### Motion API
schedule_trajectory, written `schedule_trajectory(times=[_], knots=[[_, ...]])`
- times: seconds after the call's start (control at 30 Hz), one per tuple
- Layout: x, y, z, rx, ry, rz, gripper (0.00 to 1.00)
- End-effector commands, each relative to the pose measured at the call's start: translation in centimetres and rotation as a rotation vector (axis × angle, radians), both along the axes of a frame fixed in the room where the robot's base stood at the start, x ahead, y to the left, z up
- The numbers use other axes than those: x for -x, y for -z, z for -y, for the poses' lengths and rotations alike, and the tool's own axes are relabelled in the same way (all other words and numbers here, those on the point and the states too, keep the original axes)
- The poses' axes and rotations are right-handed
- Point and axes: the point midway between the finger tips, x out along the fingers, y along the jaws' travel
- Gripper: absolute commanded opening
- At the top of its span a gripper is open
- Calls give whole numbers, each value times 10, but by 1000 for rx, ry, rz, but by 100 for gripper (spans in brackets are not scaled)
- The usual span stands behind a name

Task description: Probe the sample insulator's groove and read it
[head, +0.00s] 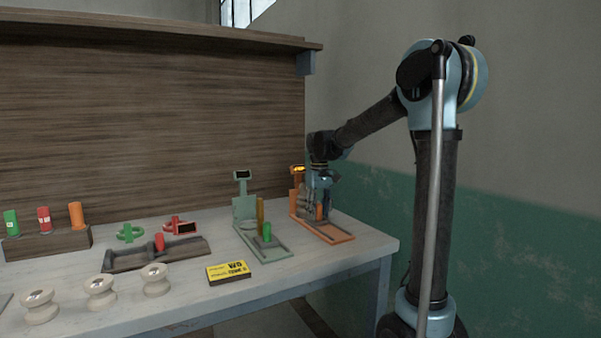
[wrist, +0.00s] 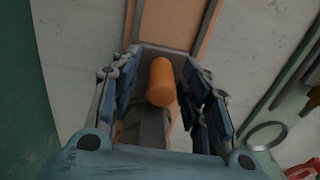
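An orange gauge stand (head: 338,236) with a small lit display (head: 298,169) stands at the right end of the bench. My gripper (head: 321,197) is over this stand, pointing down. In the wrist view an upright orange cylindrical knob (wrist: 162,82) lies between the fingers of my gripper (wrist: 160,95). Gaps show on both sides of the knob, so the gripper looks open around it. A pale tan thing (wrist: 130,132) shows partly below the knob; I cannot tell whether it is the sample insulator. The groove is hidden, and the display's reading is too small to make out.
A green gauge stand (head: 246,211) with a dark display is just left. A yellow card (head: 229,271) lies in front. Three cream spool-shaped insulators (head: 99,292) line the front left. Behind them are a dark tray (head: 128,262) and a wooden rack (head: 47,245) with coloured cylinders.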

Motion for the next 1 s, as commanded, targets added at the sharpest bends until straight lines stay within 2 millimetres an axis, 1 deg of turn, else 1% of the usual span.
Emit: schedule_trajectory(times=[0.03, 0.07, 0.1, 0.13, 0.53, 1.0], knots=[[0, 0, 0, 0, 0, 0, 22], [0, 0, 0, 0, 0, 0, 15], [0, 0, 0, 0, 0, 0, 6], [0, 0, 0, 0, 0, 0, 0], [1, 0, 2, 1, 1, 1, 0], [19, 0, 15, 2, 2, 2, 0]])
